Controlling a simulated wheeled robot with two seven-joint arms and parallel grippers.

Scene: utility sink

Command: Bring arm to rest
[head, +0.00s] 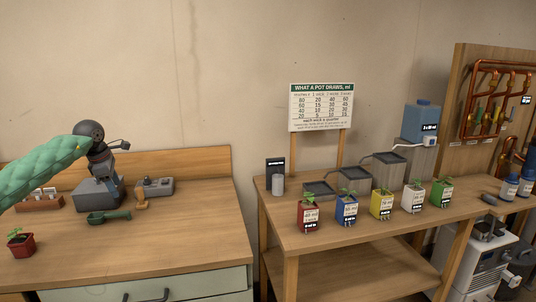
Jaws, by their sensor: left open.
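My left arm, in a green padded sleeve, comes in from the left in the head view. Its dark left gripper (120,145) is raised above the left workbench (140,255), in front of the back board and wall. It is open, and I see nothing between its fingers. My right gripper is not in view.
A grey device (98,192), a green tool (108,217), a small grey box (154,186) and a red potted plant (20,244) are on the left bench. Several coloured pots, including a red one (307,215), line the right table (370,240). A gap separates the benches.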

